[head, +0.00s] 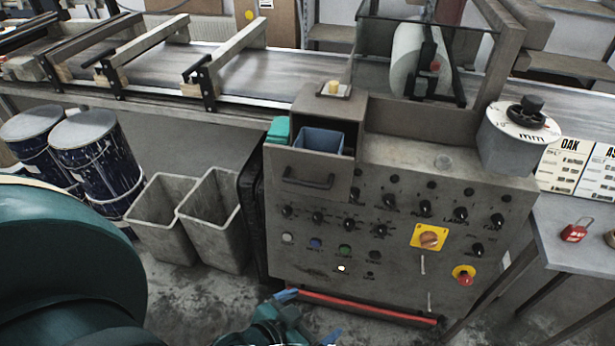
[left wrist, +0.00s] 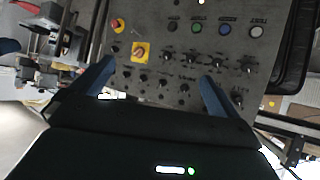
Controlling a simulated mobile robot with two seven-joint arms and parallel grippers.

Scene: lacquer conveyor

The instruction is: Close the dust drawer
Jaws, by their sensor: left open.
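The dust drawer (head: 300,168) is a grey box with a dark bar handle (head: 308,182) at the upper left of the grey control panel (head: 385,275). It stands open, pulled out toward me, and a blue bin (head: 318,140) shows inside its open top. My left gripper (head: 308,316), with blue fingertips, is low in front of the panel, below the drawer and apart from it. In the left wrist view its two fingers (left wrist: 156,69) are spread wide with nothing between them, facing the knobs and buttons. The drawer cannot be made out there. My right gripper is not in view.
Knobs, a yellow rotary switch (head: 429,237) and a red stop button (head: 464,276) fill the panel. A red bar (head: 365,306) runs along its bottom. Grey bins (head: 215,220) and dark blue drums (head: 92,158) stand left. A teal block (head: 279,131) is beside the drawer.

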